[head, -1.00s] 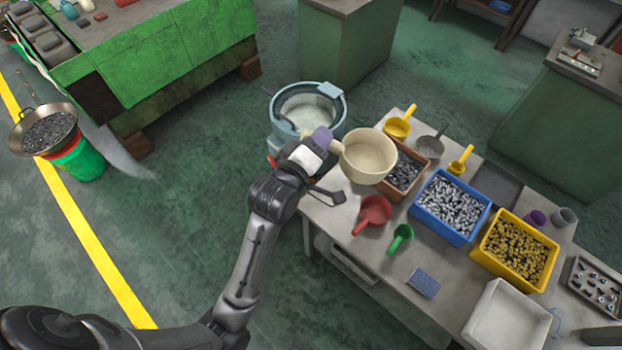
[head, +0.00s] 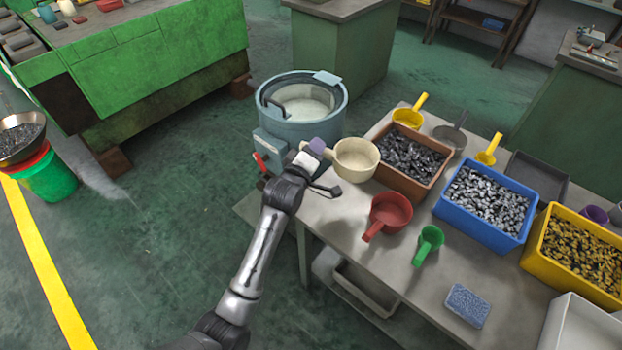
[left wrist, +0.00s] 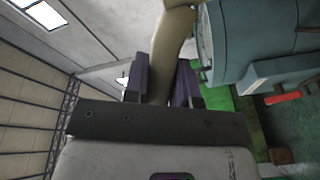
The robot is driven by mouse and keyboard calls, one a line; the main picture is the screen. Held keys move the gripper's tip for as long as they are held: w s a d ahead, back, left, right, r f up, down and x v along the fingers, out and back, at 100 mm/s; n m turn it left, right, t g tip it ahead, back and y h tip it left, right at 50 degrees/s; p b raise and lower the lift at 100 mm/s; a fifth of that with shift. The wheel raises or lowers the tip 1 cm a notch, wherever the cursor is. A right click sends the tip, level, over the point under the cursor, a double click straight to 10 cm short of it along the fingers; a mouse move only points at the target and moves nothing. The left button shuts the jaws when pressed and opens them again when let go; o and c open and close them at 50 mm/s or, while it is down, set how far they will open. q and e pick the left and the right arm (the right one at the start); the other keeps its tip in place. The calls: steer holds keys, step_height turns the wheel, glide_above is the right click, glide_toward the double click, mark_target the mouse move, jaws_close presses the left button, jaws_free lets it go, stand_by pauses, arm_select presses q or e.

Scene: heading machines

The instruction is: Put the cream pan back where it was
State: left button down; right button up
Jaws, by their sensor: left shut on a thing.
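My left gripper (head: 316,149) is shut on that handle. In the left wrist view the cream handle (left wrist: 172,45) runs between the two dark fingers (left wrist: 163,84). I cannot tell whether the pan's bottom touches the table (head: 330,222). My right gripper is not in view.
A brown bin (head: 384,176) of dark parts stands right of the pan. A red pan (head: 390,212) and a green scoop (head: 428,243) lie nearer. A blue-grey round machine (head: 302,122) stands behind my gripper. Yellow scoops (head: 410,115) lie beyond the bin.

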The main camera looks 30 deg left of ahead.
arm_select(q)
steer(key=shift+y, duration=0.3)
steer(key=w+f+b, duration=0.1)
steer(key=f+b, duration=0.3)
steer(key=f, duration=0.1)
steer(key=a+f+b, duration=0.1)
steer(key=f+b, duration=0.4)
steer(key=w+a+f+b, duration=0.1)
steer(key=f+b, duration=0.3)
steer(key=shift+w+a+f, duration=0.2)
steer(key=shift+w+f, duration=0.1)
steer(key=shift+f, duration=0.1)
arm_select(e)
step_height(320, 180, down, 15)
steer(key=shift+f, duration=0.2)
arm_select(q)
steer(key=shift+f+n, duration=0.2)
steer(key=shift+n, duration=0.1)
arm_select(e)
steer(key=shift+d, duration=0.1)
arm_select(q)
steer(key=shift+f+b, duration=0.35)
steer(key=shift+f, duration=0.05)
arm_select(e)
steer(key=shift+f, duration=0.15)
arm_select(q)
steer(key=c, duration=0.8)
jaws_free()
steer(key=shift+c, duration=0.2)
steer(key=shift+s, duration=0.1)
